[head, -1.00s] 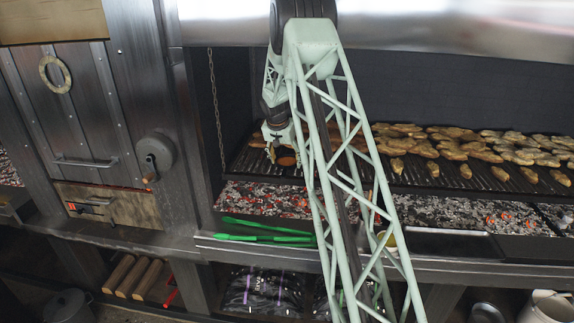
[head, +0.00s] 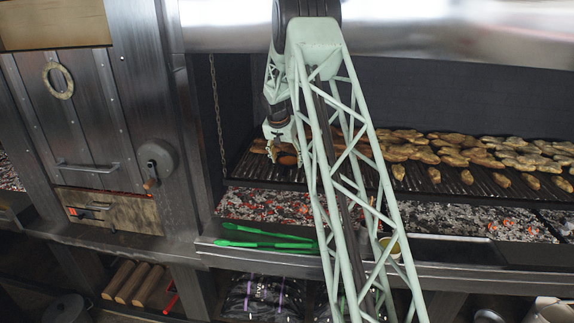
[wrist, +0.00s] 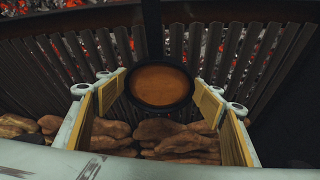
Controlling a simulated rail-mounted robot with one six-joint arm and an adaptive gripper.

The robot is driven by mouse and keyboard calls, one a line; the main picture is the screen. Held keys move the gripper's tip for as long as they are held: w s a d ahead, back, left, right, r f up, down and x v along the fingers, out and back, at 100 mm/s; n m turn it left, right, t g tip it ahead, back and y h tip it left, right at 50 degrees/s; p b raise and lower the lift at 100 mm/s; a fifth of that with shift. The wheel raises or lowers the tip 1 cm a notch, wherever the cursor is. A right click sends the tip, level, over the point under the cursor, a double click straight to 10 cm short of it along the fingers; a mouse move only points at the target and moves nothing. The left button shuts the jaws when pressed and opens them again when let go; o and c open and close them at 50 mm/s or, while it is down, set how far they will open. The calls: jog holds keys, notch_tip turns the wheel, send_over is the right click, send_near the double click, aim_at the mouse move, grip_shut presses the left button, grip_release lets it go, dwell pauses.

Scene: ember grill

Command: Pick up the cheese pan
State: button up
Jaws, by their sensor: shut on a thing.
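The cheese pan (wrist: 160,84) is a small round dark pan filled with orange-brown cheese. In the wrist view it sits at the centre, between and just beyond the yellow-padded fingers of my gripper (wrist: 160,95). In the head view the pan (head: 287,160) shows as a small orange disc just below my gripper (head: 278,146), over the left end of the grill. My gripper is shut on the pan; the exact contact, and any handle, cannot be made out.
The grill grate (head: 262,168) lies below, with many browned food pieces (head: 440,150) to the right. Glowing coals (head: 265,205) lie in front. Green tongs (head: 268,242) rest on the front ledge. A chain (head: 217,115) hangs at the left, beside a metal cabinet door (head: 90,120).

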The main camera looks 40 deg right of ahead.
jog(key=s+d+r+b, duration=0.1)
jog(key=s, duration=1.5)
jog(key=shift+r, duration=0.3)
jog(key=shift+d, duration=0.1)
dwell(0.3)
jog(key=w+a+f+n+t+b, duration=0.1)
jog(key=w+a+f+n, duration=0.15)
jog(key=a, duration=0.45)
jog(key=w+a+f+n, duration=0.1)
jog(key=w+a, duration=0.2)
jog(key=a, duration=0.4)
jog(key=a+f+n+y+b, duration=0.1)
jog(key=a+f+n, duration=0.3)
jog(key=a, duration=1.6)
jog(key=s+a+f+n+t+y+b, duration=0.1)
jog(key=a+f+n, duration=0.3)
jog(key=a, duration=1.6)
jog(key=shift+s+a+f+y+b, duration=0.15)
jog(key=shift+a+f+y+b, duration=0.05)
jog(key=shift+y+b, duration=0.6)
jog(key=shift+s+f, duration=0.1)
